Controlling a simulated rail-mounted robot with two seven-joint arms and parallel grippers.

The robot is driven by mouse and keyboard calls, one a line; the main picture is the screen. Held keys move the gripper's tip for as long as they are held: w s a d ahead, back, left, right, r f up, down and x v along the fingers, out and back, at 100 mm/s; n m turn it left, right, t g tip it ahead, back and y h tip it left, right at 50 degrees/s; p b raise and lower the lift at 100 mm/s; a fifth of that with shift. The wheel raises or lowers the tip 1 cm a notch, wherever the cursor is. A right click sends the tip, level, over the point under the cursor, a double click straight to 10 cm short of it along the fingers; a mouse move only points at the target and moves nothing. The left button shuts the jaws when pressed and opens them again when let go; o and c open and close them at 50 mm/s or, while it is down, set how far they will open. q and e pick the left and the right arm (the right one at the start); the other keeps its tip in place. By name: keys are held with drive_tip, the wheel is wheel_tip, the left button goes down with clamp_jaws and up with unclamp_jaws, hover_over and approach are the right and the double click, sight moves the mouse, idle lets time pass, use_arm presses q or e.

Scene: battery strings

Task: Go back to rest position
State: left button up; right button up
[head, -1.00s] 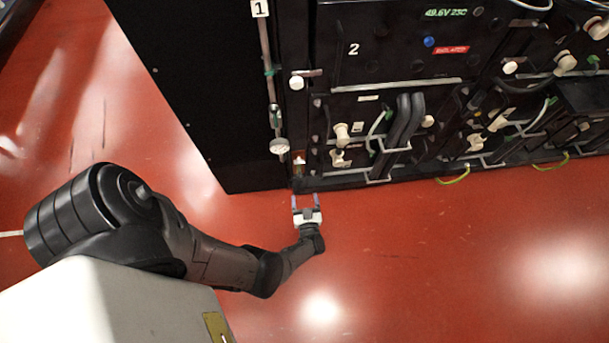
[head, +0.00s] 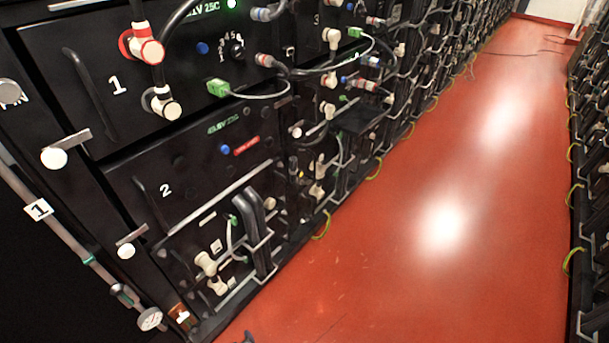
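Neither of my grippers shows in the head view now. A small dark shape at the bottom edge (head: 248,338) is probably a bit of my arm; too little of it shows to be sure. The battery rack (head: 130,195) fills the left side, with module 1 (head: 85,105) above module 2 (head: 190,180).
A red floor aisle (head: 400,270) runs clear to the far end, between the left rack and another rack (head: 592,200) at the right edge. Cables (head: 262,235) and white connectors (head: 206,263) stick out from the left rack.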

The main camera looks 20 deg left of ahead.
use_arm(q)
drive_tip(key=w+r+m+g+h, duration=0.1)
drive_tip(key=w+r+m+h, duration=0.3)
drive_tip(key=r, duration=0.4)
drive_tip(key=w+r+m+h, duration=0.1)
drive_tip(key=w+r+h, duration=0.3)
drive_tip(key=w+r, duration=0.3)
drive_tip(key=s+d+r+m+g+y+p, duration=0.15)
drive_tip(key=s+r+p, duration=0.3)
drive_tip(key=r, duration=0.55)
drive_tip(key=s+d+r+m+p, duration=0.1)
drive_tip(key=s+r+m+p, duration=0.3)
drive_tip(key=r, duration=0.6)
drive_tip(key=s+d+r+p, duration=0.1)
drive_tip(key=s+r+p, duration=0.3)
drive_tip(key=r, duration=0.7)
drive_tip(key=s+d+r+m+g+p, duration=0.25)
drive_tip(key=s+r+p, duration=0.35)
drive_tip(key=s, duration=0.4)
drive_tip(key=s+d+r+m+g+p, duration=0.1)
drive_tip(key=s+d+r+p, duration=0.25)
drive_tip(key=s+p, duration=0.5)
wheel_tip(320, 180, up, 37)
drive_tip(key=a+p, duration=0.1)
drive_tip(key=p, duration=3.4)
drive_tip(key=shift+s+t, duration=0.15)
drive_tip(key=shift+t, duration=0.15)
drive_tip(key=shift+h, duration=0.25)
